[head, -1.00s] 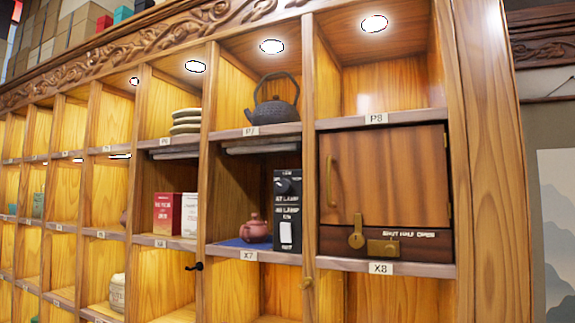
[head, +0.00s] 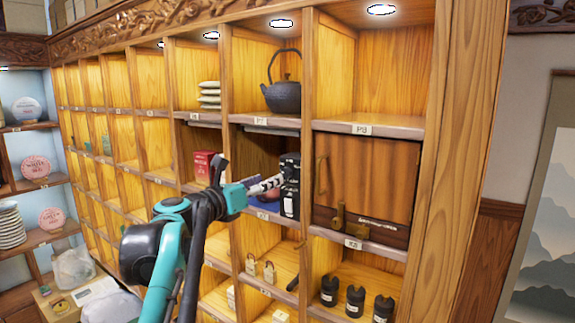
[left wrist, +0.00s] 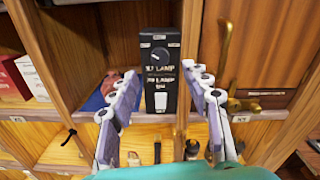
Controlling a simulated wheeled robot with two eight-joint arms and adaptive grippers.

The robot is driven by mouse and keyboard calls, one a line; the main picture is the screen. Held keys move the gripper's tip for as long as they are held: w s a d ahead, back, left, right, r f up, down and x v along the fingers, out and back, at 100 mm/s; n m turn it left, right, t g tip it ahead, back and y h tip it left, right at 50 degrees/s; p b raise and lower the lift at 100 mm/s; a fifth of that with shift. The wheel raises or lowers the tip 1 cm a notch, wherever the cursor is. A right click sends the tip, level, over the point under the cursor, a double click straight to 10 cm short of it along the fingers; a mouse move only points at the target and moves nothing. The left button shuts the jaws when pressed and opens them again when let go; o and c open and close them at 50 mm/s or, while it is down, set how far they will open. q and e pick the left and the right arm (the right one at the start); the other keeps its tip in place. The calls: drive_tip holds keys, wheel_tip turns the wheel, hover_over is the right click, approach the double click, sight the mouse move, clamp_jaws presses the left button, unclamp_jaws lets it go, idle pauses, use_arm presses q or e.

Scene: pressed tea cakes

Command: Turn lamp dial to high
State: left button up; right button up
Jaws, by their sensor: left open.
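The lamp control box (head: 290,172) is a tall black box in the X7 compartment of the wooden shelf. In the left wrist view it stands upright (left wrist: 158,97), with a round black dial (left wrist: 160,54) near its top and a white switch (left wrist: 160,101) low on its face. My left gripper (head: 279,181) is in front of the box in the head view. In the left wrist view its two fingers (left wrist: 164,82) are apart, one on each side of the box's lower part, with the dial above the fingertips. Nothing is between them but the view of the box. My right gripper is not in view.
A wooden door with brass fittings (head: 365,178) fills the compartment to the right. A red box (head: 203,165) stands to the left, and a dark kettle (head: 283,95) sits above. Small black jars (head: 355,300) and padlocks (head: 268,272) are below.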

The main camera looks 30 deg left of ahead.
sight(284, 173)
use_arm(q)
drive_tip(key=w, duration=0.2)
drive_tip(key=w+p, duration=0.1)
drive_tip(key=w, duration=0.4)
drive_tip(key=shift+w+d+f, duration=0.15)
drive_tip(key=shift+w+d, duration=0.1)
clamp_jaws()
